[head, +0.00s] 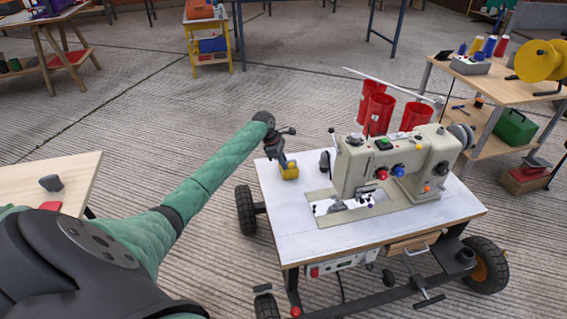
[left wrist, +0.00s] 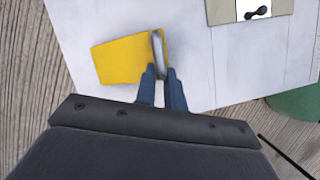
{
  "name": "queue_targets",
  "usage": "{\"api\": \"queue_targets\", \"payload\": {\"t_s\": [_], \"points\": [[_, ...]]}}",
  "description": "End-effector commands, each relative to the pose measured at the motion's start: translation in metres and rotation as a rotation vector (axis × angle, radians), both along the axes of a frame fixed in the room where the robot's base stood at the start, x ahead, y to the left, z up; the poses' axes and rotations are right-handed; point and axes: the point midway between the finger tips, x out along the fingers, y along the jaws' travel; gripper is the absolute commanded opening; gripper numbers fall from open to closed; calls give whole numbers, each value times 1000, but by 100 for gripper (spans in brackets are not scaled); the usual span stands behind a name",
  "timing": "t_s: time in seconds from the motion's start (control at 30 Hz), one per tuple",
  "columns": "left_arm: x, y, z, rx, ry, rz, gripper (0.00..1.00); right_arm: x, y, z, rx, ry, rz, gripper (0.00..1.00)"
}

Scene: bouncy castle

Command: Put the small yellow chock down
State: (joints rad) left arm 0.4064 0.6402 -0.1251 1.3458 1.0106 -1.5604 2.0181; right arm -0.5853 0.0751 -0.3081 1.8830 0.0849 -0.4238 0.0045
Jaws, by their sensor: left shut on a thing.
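The small yellow chock (head: 290,171) is at the far left corner of the white top of the sewing machine cart (head: 291,218). My left gripper (head: 283,160) comes down on it from above, shut on it. In the left wrist view the yellow chock (left wrist: 125,61) has a grey metal handle (left wrist: 158,54) between the blue fingertips (left wrist: 160,72). The chock is over the white top; I cannot tell whether it touches it. My right gripper is not in view.
A cream sewing machine (head: 390,165) stands on the cart, right of the chock, with red cups (head: 376,108) behind it. A small black lever (head: 326,160) stands close to the chock. The cart's front left top is clear. A wooden table (head: 75,185) is at left.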

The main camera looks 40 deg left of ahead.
Motion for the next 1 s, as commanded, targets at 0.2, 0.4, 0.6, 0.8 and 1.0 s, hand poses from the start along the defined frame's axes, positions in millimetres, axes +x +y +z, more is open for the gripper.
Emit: {"api": "queue_targets", "payload": {"t_s": [0.2,0.4,0.6,0.8,1.0], "points": [[0,0,1,0,0,0,0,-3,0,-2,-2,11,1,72],[0,0,-1,0,0,0,0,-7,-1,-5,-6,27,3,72],[0,0,-2,0,0,0,33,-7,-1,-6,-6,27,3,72],[0,0,-1,0,0,0,33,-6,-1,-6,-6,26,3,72],[0,2,5,0,0,0,33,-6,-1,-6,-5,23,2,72]]}}
